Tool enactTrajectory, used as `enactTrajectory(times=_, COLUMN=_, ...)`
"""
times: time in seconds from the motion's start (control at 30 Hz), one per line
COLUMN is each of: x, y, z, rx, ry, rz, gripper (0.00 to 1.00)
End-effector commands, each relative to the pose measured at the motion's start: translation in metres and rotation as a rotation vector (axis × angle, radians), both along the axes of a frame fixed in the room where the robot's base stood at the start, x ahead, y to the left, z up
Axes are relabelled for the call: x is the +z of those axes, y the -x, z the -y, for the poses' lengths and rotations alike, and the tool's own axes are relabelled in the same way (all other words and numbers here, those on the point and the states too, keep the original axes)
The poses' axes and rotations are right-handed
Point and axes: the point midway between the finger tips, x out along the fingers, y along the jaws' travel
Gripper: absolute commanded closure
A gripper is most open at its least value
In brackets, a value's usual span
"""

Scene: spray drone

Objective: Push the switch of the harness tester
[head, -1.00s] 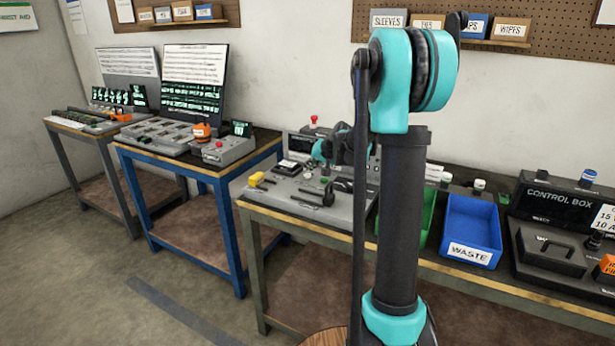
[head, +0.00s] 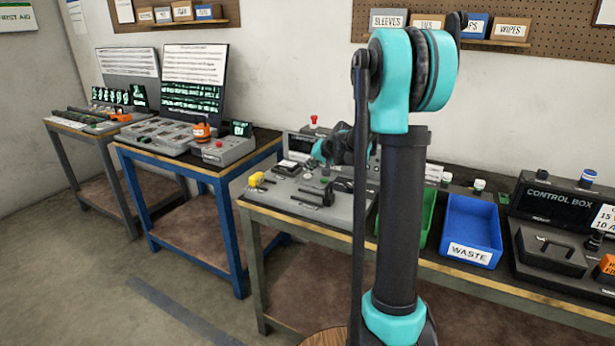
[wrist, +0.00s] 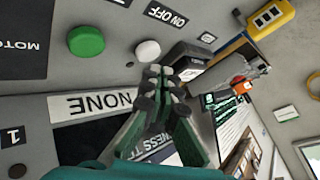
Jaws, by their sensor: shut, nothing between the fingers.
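The harness tester is a grey sloped panel (head: 283,194) on the near bench, left of my arm. In the wrist view its face carries a green button (wrist: 86,40), a small pale round part (wrist: 148,52), an ON/OFF label (wrist: 165,12) and a dark block with a pale top (wrist: 192,56). I cannot tell for sure which part is the switch. My gripper (wrist: 167,72) is shut and empty, close over the panel between the pale round part and the dark block. Contact cannot be told. In the head view my arm partly hides the panel's right side.
A yellow connector (head: 256,179) lies at the panel's left edge. To the right are a green bin (head: 428,222), a blue WASTE bin (head: 472,230) and a control box (head: 552,200). Clear floor lies in front.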

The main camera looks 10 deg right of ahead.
Motion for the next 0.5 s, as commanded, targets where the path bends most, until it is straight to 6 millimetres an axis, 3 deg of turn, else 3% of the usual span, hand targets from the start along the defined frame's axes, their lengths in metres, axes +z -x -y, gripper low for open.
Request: enactTrajectory(times=0.5, x=-0.0081, y=-0.0001, z=0.0, rx=0.0, ry=0.0, rz=0.0, gripper=1.0)
